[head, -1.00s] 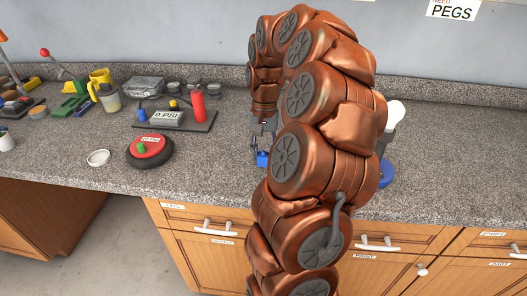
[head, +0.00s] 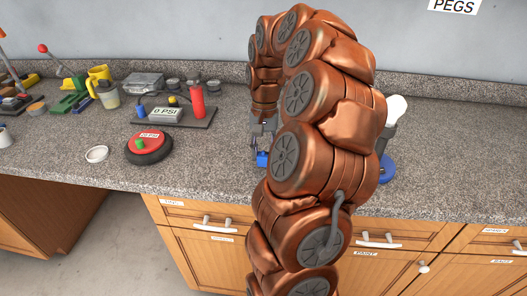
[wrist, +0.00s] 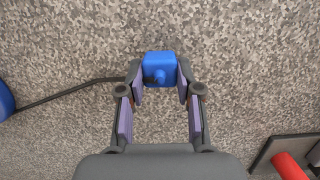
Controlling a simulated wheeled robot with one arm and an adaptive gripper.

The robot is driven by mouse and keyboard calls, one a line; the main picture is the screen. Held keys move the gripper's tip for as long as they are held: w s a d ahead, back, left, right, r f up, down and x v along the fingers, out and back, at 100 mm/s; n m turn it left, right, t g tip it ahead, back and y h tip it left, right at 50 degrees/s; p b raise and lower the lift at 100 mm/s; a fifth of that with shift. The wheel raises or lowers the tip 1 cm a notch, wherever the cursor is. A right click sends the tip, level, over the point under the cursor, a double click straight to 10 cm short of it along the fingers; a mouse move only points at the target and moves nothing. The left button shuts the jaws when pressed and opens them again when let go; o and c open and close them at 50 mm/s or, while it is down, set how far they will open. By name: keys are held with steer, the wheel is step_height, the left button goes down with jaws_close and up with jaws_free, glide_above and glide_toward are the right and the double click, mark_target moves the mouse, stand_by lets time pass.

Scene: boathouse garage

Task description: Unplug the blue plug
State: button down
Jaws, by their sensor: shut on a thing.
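A blue block-shaped plug (wrist: 160,64) sits between the fingers of my gripper (wrist: 160,78) in the wrist view. The gripper is shut on its two sides. A dark cord runs left from beside the plug to a blue round thing (wrist: 5,100) at the picture's left edge. In the head view the plug (head: 262,159) shows just below my gripper (head: 263,148), over the front part of the counter. My arm hides the area right of it. I cannot tell whether the plug touches the counter.
A blue base with a white top (head: 387,168) stands right of my arm. Left on the counter (head: 450,165) are a board with a "0 PSI" box (head: 166,114) and red cylinder, a red-and-black disc (head: 149,146), and a white ring (head: 97,154).

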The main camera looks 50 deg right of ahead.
steer(key=shift+f+b, duration=0.55)
steer(key=shift+f, duration=0.2)
stand_by(0.5)
steer(key=c, duration=0.7)
jaws_free()
steer(key=shift+w+d+r, duration=0.25)
steer(key=shift+d+r, duration=0.05)
steer(key=shift+r, duration=1.65)
steer(key=shift+w+d+r, duration=0.2)
steer(key=shift+d+r, duration=0.15)
steer(key=shift+r, duration=1.6)
steer(key=shift+w+d+r, duration=0.25)
steer(key=shift+d+r, duration=0.05)
steer(key=shift+r, duration=1.65)
jaws_close()
